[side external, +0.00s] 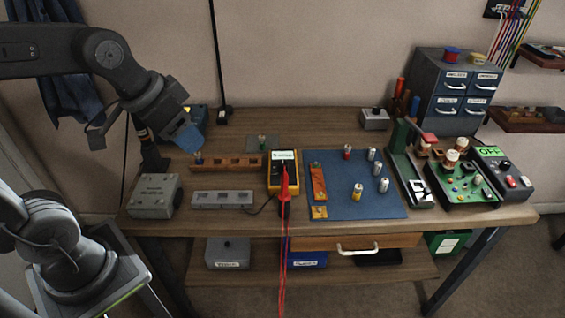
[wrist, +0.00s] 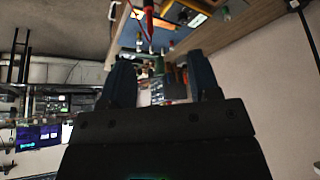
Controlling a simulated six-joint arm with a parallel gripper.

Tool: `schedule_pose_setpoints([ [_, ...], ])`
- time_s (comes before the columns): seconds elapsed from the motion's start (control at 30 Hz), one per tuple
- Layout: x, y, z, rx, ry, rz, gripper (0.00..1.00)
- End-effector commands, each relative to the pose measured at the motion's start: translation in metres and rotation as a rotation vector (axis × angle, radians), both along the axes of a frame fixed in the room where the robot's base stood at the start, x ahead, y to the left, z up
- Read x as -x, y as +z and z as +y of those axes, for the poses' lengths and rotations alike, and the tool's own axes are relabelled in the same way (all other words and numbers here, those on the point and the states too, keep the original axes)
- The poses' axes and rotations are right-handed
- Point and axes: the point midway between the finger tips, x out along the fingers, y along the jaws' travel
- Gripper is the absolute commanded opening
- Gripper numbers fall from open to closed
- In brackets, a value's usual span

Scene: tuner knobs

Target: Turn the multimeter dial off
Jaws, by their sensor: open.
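The multimeter (side external: 283,172) is yellow-edged with a lit screen at its top and lies near the middle of the bench in the side view. A red probe (side external: 284,185) and red leads cross its lower part, so I cannot make out the dial. My gripper (side external: 187,140) is above the left part of the bench, up and to the left of the multimeter and well apart from it. In the wrist view my gripper (wrist: 165,85) has two blue fingers spread apart with nothing between them.
A blue mat (side external: 335,205) with several small cylinders lies right of the multimeter. Wooden (side external: 230,162) and grey (side external: 222,199) slotted blocks stand to its left, with a grey box (side external: 155,195) farther left. A green board (side external: 465,185) and drawer cabinet (side external: 455,90) fill the right side.

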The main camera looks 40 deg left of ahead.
Motion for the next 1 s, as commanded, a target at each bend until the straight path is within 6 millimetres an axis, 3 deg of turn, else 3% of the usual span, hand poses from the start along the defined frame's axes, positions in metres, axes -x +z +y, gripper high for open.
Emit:
schedule_pose_setpoints([
  [0.27, -0.107, -0.028, 0.012, 0.002, -0.201, 0.054, 0.56],
  [0.5, -0.186, -0.084, 0.036, -0.004, -0.339, 0.064, 0.56],
  [0.7, -0.217, -0.118, 0.051, -0.015, -0.399, 0.062, 0.56],
  [1.0, -0.229, -0.145, 0.049, -0.015, -0.413, 0.065, 0.56],
])
